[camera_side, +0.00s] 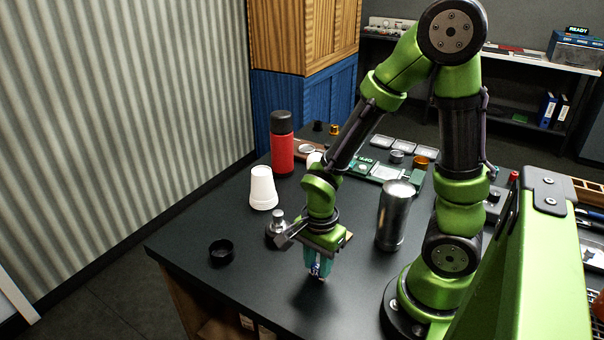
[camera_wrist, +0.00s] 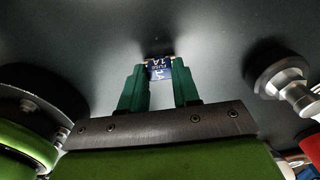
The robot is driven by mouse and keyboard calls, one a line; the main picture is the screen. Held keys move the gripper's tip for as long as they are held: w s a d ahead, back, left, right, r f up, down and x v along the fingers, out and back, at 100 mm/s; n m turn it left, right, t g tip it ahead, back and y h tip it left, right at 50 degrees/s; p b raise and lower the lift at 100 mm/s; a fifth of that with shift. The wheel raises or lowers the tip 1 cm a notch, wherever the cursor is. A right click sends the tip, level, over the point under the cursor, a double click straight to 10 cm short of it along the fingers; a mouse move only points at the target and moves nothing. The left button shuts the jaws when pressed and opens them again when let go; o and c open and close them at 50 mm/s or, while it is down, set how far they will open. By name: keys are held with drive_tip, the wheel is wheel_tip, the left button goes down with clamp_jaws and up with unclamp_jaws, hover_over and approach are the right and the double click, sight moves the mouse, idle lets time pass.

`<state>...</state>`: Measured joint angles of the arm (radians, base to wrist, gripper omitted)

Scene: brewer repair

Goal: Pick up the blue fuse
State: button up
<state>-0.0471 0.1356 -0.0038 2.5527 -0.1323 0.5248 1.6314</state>
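The blue fuse (camera_wrist: 159,70) shows in the wrist view, with a white "FUSE" label on its blue body and small metal ends. My gripper (camera_wrist: 160,76) has its two green fingers closed against the fuse's left and right sides. In the side view my gripper (camera_side: 318,268) points down near the table's front edge, and the fuse (camera_side: 315,270) shows as a small blue and white patch between the fingertips. A dark shadow lies on the table beneath it. I cannot tell for sure whether the fuse is clear of the tabletop.
A metal cylinder (camera_side: 394,215) stands right of my gripper. A metal tamper-like tool (camera_side: 277,226) is close on the left, with a black ring (camera_side: 221,252) farther left. A white cup (camera_side: 263,188) and red flask (camera_side: 281,145) stand behind.

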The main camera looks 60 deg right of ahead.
clamp_jaws()
